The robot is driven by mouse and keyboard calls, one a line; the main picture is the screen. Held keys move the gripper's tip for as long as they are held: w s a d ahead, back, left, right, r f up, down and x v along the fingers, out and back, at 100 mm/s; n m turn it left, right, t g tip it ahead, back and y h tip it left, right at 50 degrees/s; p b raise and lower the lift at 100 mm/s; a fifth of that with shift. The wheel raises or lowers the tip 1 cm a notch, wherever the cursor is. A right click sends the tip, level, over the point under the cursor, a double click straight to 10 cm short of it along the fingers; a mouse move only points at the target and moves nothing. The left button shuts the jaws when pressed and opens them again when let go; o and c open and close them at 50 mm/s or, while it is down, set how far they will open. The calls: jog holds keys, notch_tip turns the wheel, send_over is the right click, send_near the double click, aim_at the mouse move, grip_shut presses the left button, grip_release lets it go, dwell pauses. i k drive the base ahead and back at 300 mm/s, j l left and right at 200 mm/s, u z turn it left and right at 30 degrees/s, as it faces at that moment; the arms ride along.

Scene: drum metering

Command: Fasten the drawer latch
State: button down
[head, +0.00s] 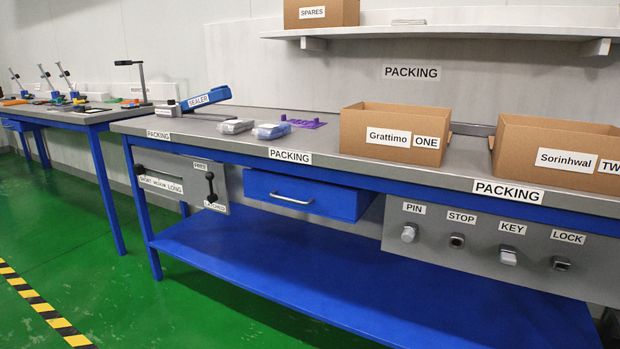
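A grey panel (178,190) hangs under the left part of the packing bench. On its right side is a small dark upright handle (211,187), between a FREE label (200,166) above and a LATCHED label (214,207) below. It looks like the latch, but I cannot tell which label it is set to. Right of the panel, a blue drawer (335,206) with a silver bar handle (292,199) sits under the bench top. Its right side shows, so it seems to stand out somewhat. My gripper is not in view.
A second dark handle (140,170) is on the panel's left, by a length label. A grey panel (480,255) at right carries PIN, STOP, KEY and LOCK fittings. A blue lower shelf (330,270) runs beneath. The green floor (90,235) in front is clear.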

aim_at(209, 176)
jog(key=i+j+u, duration=0.4)
jog(key=j, duration=0.2)
jog(key=i+j+u, duration=0.8)
jog(key=i, duration=0.25)
jog(key=i+u, duration=0.45)
jog(key=i+j+z, duration=0.1)
jog(key=i+z, duration=0.25)
jog(key=i+j+z, duration=0.35)
jog(key=i, duration=0.15)
jog(key=i+z, duration=0.15)
jog(key=z, duration=0.3)
jog(key=i+j+z, duration=0.15)
jog(key=z, duration=0.3)
jog(key=i+j+z, duration=0.15)
jog(key=z, duration=0.3)
jog(key=i+j+z, duration=0.1)
jog(key=j+z, duration=0.2)
jog(key=z, duration=0.2)
jog(key=j+z, duration=0.2)
jog(key=z, duration=0.25)
jog(key=i+j+z, duration=0.1)
jog(key=j+z, duration=0.6)
jog(key=z, duration=0.25)
jog(key=j+z, duration=0.45)
jog(key=k+l+z, duration=0.35)
jog(key=k+l, duration=0.4)
jog(key=k, duration=0.15)
